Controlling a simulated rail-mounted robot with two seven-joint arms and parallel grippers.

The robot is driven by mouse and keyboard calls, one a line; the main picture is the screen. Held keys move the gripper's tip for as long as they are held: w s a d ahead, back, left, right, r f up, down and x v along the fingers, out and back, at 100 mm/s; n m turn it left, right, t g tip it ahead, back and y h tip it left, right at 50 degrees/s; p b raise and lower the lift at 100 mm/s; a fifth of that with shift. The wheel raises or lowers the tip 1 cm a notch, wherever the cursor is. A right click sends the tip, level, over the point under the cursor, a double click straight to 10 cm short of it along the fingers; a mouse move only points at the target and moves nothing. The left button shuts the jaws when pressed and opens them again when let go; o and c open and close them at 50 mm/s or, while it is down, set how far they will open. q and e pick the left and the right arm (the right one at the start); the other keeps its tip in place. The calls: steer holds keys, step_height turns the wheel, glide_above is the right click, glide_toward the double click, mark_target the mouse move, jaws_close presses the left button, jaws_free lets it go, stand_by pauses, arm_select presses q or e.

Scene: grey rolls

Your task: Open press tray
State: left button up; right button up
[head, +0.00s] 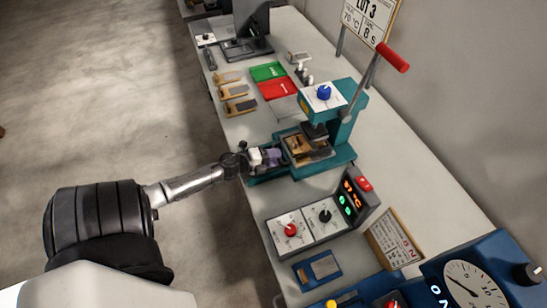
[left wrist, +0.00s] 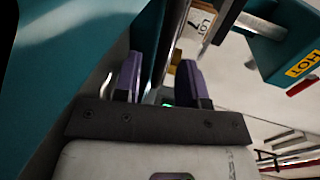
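The teal press (head: 350,118) stands on the bench with a blue knob on top and a long lever with a red grip. Its tray (head: 298,147), with a brownish insert, sits low under the press head. My left gripper (head: 274,157) is at the front of the press, close to the tray's near end. In the left wrist view its two purple fingers (left wrist: 163,82) stand apart with a thin metal bar (left wrist: 178,30) showing between or behind them. Contact with the bar cannot be told. The tray's handle is hidden in the head view. My right gripper is out of view.
A control box (head: 308,225) with red and black knobs stands in front of the press. A blue gauge unit (head: 480,280) fills the lower right corner.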

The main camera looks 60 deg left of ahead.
arm_select(q)
steer(key=shift+c, duration=0.3)
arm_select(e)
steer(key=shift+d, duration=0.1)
arm_select(q)
jaws_close()
steer(key=shift+s, duration=0.1)
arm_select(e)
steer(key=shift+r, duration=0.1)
